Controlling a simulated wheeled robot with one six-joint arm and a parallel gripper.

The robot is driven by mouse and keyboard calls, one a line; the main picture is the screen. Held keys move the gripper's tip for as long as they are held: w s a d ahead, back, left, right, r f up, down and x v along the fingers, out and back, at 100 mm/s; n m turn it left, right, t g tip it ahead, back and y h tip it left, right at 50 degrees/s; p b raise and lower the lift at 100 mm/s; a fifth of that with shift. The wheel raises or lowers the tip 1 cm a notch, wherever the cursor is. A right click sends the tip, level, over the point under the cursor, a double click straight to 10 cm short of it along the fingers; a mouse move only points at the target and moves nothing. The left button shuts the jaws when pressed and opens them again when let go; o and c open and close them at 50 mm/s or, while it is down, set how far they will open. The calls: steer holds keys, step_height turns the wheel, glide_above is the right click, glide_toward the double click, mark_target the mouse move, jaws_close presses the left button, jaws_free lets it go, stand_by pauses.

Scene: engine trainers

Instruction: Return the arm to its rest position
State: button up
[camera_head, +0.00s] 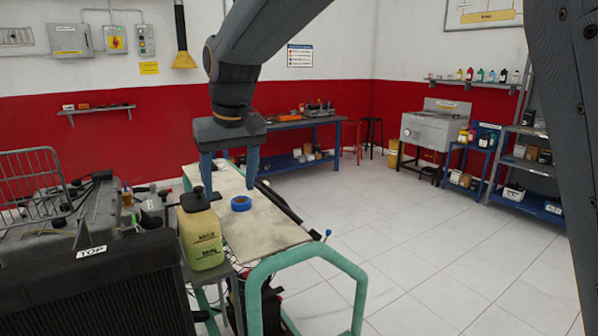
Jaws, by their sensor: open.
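My gripper (229,172) hangs from my arm in the middle of the head view, pointing down. Its two fingers are spread apart with nothing visible between them. It appears above or in front of a light work board (265,222); its exact height over the board I cannot tell. A blue ring-shaped roll (241,203) is seen just below and between the fingers. A yellowish coolant tank (203,238) with a black cap and MIN marking stands left of the fingers, apart from them as far as I can see.
A black radiator (95,285) marked TOP fills the lower left. A green tubular frame (310,258) rises in front. A blue workbench (285,160), a sink (432,125) and a blue shelf rack (530,165) stand farther back. The tiled floor (430,245) on the right is clear.

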steer(key=s+d+f+m, duration=0.1)
steer(key=s+d+f, duration=0.2)
steer(key=d, duration=0.6)
steer(key=s+d+f+m+h, duration=0.1)
steer(key=s+d+f+m, duration=0.1)
steer(key=d+f, duration=0.6)
steer(key=s+d+f+m+g, duration=0.1)
steer(key=s+d+f, duration=0.3)
steer(key=d, duration=0.6)
steer(key=shift+s+f+h, duration=0.2)
steer(key=shift+f+h, duration=0.1)
steer(key=shift+f, duration=0.35)
steer(key=s+d+f, duration=0.1)
steer(key=s+d, duration=0.1)
steer(key=s, duration=0.1)
steer(key=s+d+f+m, duration=0.1)
steer(key=s+d+f, duration=0.1)
steer(key=s, duration=0.1)
steer(key=s+d+f+m, duration=0.1)
steer(key=s+d+f, duration=0.1)
steer(key=s+d, duration=0.1)
steer(key=shift+f+g, duration=0.15)
steer(key=shift+g, duration=0.25)
steer(key=shift+c, duration=0.3)
